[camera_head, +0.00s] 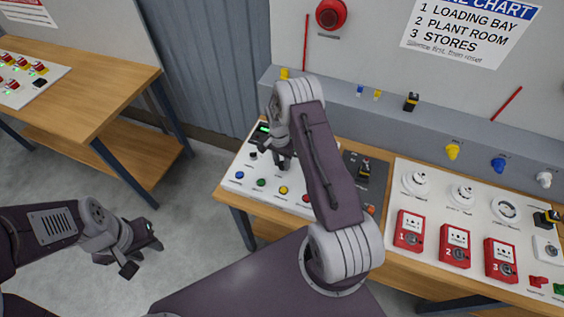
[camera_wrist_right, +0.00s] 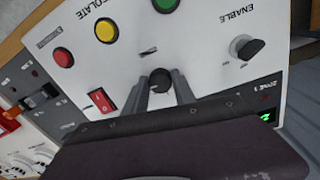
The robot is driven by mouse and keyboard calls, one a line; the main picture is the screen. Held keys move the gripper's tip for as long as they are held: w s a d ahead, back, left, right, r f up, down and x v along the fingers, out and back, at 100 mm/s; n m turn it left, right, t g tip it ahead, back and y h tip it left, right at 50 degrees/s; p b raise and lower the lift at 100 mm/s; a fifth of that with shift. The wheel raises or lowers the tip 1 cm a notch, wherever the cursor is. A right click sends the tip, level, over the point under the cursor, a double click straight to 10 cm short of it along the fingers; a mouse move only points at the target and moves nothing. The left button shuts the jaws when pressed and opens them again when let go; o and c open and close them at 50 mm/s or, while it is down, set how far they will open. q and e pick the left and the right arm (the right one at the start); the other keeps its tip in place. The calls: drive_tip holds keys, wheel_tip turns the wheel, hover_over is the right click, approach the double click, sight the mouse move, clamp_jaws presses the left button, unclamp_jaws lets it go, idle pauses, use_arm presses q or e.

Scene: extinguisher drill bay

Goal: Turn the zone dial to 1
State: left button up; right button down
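The white control panel (camera_head: 240,165) lies on the wooden bench under my right arm. In the right wrist view a round black knob, the zone dial (camera_wrist_right: 160,80), stands on this panel. My right gripper (camera_wrist_right: 161,84) has one finger on each side of it, with no clear gap. In the head view the right gripper (camera_head: 281,162) is over the panel and the dial is hidden. A small green-lit display (camera_wrist_right: 265,117) sits beside the gripper; its figure is too small to read. My left gripper (camera_head: 141,252) is open and empty over the floor.
Near the dial are the ENABLE switch (camera_wrist_right: 245,48), a red rocker switch (camera_wrist_right: 102,100) and coloured buttons. A white board with red call points (camera_head: 455,245) fills the bench's right side. Another bench (camera_head: 90,75) stands at left. The floor between is clear.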

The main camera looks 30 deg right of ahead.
drive_tip(key=shift+n, duration=0.3)
drive_tip(key=n+b, duration=0.1)
drive_tip(key=n, duration=0.1)
drive_tip(key=shift+n+b, duration=0.4)
drive_tip(key=n+b, duration=0.1)
drive_tip(key=n, duration=0.3)
drive_tip(key=shift+d, duration=0.1)
drive_tip(key=n, duration=0.3)
drive_tip(key=n+b, duration=0.1)
drive_tip(key=n, duration=0.1)
drive_tip(key=shift+r+n+t+h, duration=0.1)
drive_tip(key=shift+n+t+h, duration=0.2)
drive_tip(key=shift+n+t, duration=0.1)
drive_tip(key=shift+d+n, duration=0.15)
drive_tip(key=shift+n, duration=2.15)
drive_tip(key=c, duration=1.2)
unclamp_jaws()
drive_tip(key=shift+o, duration=0.8)
drive_tip(key=shift+s, duration=0.1)
